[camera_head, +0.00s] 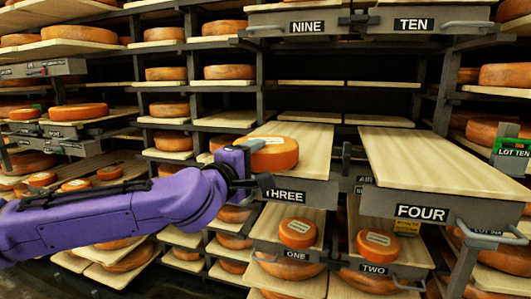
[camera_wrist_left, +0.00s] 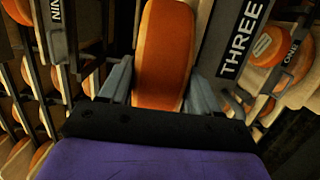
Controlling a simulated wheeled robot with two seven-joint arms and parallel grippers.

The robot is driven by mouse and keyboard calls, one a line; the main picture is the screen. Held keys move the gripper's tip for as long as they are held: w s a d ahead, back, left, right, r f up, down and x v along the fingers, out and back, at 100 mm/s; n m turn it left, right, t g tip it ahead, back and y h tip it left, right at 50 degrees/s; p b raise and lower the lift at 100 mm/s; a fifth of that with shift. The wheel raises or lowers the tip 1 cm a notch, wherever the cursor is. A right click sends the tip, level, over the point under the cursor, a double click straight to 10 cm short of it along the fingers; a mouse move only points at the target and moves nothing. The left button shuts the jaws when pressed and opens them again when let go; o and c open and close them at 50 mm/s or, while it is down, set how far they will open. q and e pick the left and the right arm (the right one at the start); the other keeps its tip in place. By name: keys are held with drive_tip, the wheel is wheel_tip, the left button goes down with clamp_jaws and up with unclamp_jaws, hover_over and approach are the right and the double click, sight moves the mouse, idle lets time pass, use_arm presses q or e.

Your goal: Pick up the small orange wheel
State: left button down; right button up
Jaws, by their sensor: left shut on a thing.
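An orange cheese wheel (camera_head: 276,157) with a pale label on its top is at the front left of the board marked THREE (camera_head: 300,137). My left gripper (camera_head: 246,162) is shut on it from the left side. In the left wrist view the orange wheel (camera_wrist_left: 163,60) sits between the two grey fingers of my left gripper (camera_wrist_left: 160,86). Whether its underside still touches the board is hard to tell. My right gripper is not in view.
A board marked FOUR (camera_head: 430,160) is empty to the right. Below, small labelled wheels lie on the boards ONE (camera_head: 297,232) and TWO (camera_head: 378,245). Racks with many larger wheels stand around. Pulled-out boards NINE and TEN (camera_head: 415,22) overhang above.

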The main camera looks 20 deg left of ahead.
use_arm(q)
drive_tip(key=shift+r, duration=0.2)
drive_tip(key=shift+r, duration=0.55)
wheel_tip(320, 180, up, 2)
drive_tip(key=shift+r+p, duration=0.1)
drive_tip(key=shift+p, duration=0.25)
drive_tip(key=s+d+r, duration=0.8)
drive_tip(key=s+r, duration=0.1)
drive_tip(key=s, duration=0.2)
drive_tip(key=shift+s+r+b, duration=0.2)
drive_tip(key=shift+r+b, duration=0.1)
drive_tip(key=shift+b, duration=0.15)
drive_tip(key=shift+d+r, duration=0.1)
wheel_tip(320, 180, up, 3)
drive_tip(key=p, duration=0.3)
